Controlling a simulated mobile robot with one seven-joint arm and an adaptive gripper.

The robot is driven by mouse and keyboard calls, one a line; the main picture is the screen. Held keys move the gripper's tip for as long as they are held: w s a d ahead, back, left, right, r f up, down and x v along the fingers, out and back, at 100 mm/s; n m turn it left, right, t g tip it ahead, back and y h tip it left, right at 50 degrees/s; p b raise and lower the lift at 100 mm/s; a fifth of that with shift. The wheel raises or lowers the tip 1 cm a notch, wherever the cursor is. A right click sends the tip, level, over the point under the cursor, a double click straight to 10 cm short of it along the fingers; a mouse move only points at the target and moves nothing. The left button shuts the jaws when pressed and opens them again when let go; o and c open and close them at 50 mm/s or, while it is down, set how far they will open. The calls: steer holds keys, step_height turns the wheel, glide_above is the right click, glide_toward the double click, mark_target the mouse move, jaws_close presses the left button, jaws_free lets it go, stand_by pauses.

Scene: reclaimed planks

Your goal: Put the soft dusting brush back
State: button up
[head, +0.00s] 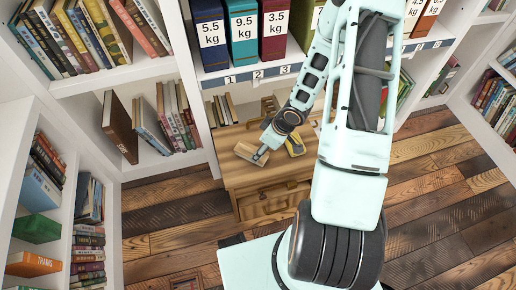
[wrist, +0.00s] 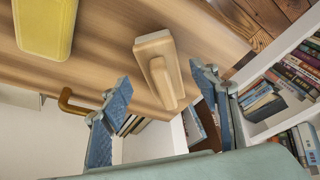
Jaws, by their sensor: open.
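A pale wooden block with a raised bar-like grip, which looks like the dusting brush (wrist: 152,48), lies on the wooden desk top (wrist: 100,50). In the head view the brush (head: 246,152) is near the desk's left end. Its bristles cannot be made out. My gripper (wrist: 161,78) is open, with its two blue-padded fingers apart on either side of the raised grip in the wrist view. In the head view my gripper (head: 261,156) is right beside the brush. Nothing is held. Whether a finger touches the brush is unclear.
A yellow object (wrist: 46,24) lies on the desk, also visible in the head view (head: 295,146). A brown curved handle (wrist: 76,101) sticks out by the desk edge. Numbered binders (head: 242,32) stand on the shelf behind. Bookshelves flank the desk; plank floor (head: 430,195) is clear.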

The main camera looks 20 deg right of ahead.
steer(key=p+v, duration=0.4)
steer(key=v, duration=0.3)
steer(key=shift+r, duration=0.25)
